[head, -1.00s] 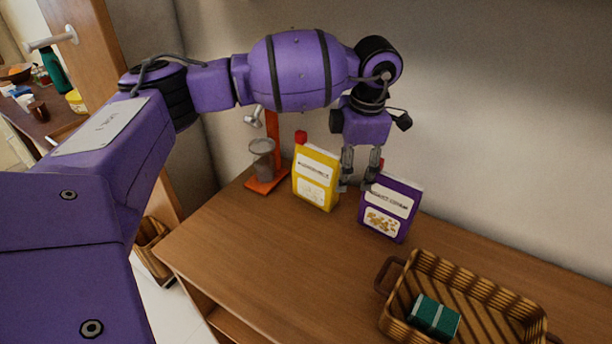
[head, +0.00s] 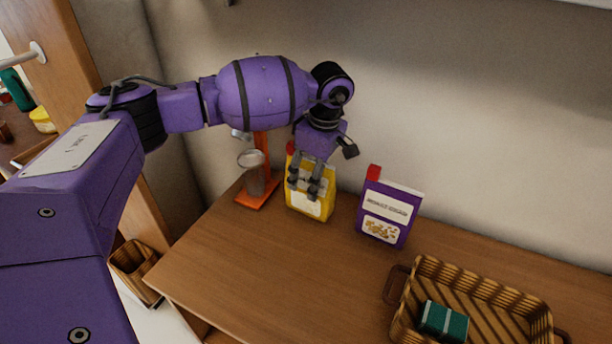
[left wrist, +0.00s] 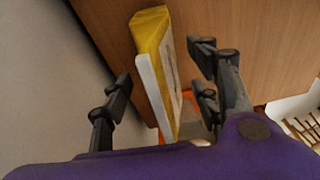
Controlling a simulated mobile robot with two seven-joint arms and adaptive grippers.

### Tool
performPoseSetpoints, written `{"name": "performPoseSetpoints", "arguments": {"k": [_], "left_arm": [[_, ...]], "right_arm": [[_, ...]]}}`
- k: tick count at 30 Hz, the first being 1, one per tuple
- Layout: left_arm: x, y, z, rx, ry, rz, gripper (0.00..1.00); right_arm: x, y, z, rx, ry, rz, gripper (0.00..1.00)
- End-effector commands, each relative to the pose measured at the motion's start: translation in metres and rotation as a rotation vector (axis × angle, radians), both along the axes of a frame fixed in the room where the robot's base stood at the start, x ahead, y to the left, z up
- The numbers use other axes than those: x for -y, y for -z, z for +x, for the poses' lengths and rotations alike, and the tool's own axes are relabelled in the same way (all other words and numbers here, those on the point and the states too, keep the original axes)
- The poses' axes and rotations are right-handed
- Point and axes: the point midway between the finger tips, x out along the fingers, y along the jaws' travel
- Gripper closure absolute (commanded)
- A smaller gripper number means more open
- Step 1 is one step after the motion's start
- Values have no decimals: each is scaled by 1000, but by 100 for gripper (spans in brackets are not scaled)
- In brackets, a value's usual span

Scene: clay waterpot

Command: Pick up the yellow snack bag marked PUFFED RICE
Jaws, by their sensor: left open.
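The yellow snack bag (head: 310,206) stands upright on the wooden counter against the back wall in the head view. My left gripper (head: 305,190) is in front of its upper part in that view and hides much of its label, so I cannot read the print. In the left wrist view the yellow bag (left wrist: 153,38) with its white edge lies between the two spread fingers of my left gripper (left wrist: 160,92). I cannot tell whether either finger touches it. My right gripper is not in view.
A purple box-like pack (head: 388,212) stands right of the yellow bag. An orange stand with a clear cup (head: 252,175) is close on its left. A wicker basket (head: 425,268) holding a green box (head: 444,322) is at the front right. The counter's middle (head: 280,270) is clear.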

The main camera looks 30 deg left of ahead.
Motion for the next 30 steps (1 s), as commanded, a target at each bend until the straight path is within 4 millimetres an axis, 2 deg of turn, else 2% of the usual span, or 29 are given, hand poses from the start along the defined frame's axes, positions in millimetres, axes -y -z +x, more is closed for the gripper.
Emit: {"name": "performPoseSetpoints", "arguments": {"k": [1, 6, 14, 26, 30], "left_arm": [[-1, 5, -3, 0, 0, 0, 44], [-3, 25, -2, 0, 1, -1, 44], [-4, 27, -2, 0, 0, -1, 46], [-4, 26, -1, 1, 0, 0, 98], [-4, 26, -1, 2, 0, -1, 100]], "right_arm": [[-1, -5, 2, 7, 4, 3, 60], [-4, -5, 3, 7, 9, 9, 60], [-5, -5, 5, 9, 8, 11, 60], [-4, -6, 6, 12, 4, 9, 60], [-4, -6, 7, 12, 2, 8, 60]]}}
